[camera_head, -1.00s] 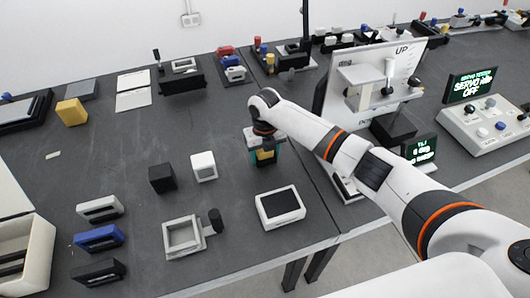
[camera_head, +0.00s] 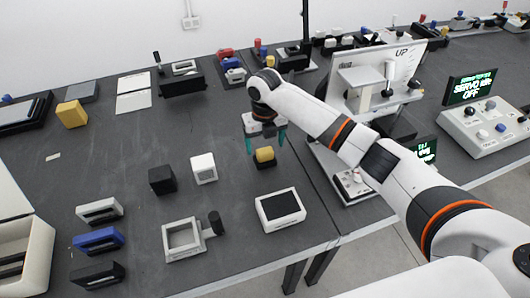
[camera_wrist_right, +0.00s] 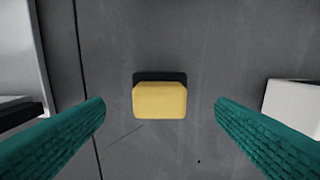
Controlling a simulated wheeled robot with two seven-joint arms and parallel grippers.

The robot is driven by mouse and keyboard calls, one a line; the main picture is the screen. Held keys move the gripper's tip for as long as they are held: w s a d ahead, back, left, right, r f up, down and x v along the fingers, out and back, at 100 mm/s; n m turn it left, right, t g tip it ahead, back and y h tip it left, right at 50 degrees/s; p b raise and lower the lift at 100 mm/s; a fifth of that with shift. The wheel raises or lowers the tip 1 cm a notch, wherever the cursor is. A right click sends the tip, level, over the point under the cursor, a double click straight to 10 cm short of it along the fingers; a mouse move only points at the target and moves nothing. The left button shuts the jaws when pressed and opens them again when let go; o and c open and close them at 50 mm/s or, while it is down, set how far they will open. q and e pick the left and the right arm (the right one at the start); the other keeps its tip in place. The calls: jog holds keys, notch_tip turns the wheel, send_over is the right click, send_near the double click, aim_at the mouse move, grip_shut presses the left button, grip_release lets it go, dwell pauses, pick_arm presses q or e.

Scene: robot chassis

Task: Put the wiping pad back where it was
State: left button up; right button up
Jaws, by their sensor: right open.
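The wiping pad appears to be the small yellow block (camera_head: 265,154), which sits on a dark base (camera_head: 266,163) on the table. In the right wrist view the yellow block (camera_wrist_right: 160,101) lies centred between the two teal fingers, with the dark base (camera_wrist_right: 160,76) showing behind it. My right gripper (camera_head: 266,141) is open just above the block, with clear space between each finger and it. My right gripper also shows in its wrist view (camera_wrist_right: 160,128). A larger yellow block (camera_head: 71,113) lies at the far left. My left gripper is not in view.
A white cube (camera_head: 204,168) and a black cube (camera_head: 162,180) stand left of the block. A white frame with a black top (camera_head: 281,208) lies in front. A white stand (camera_head: 368,85) rises to the right. Bare table (camera_head: 120,150) lies to the left.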

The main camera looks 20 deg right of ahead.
aim_at(265, 151)
notch_tip(265, 151, up, 6)
jog(key=shift+r, duration=0.1)
dwell(0.5)
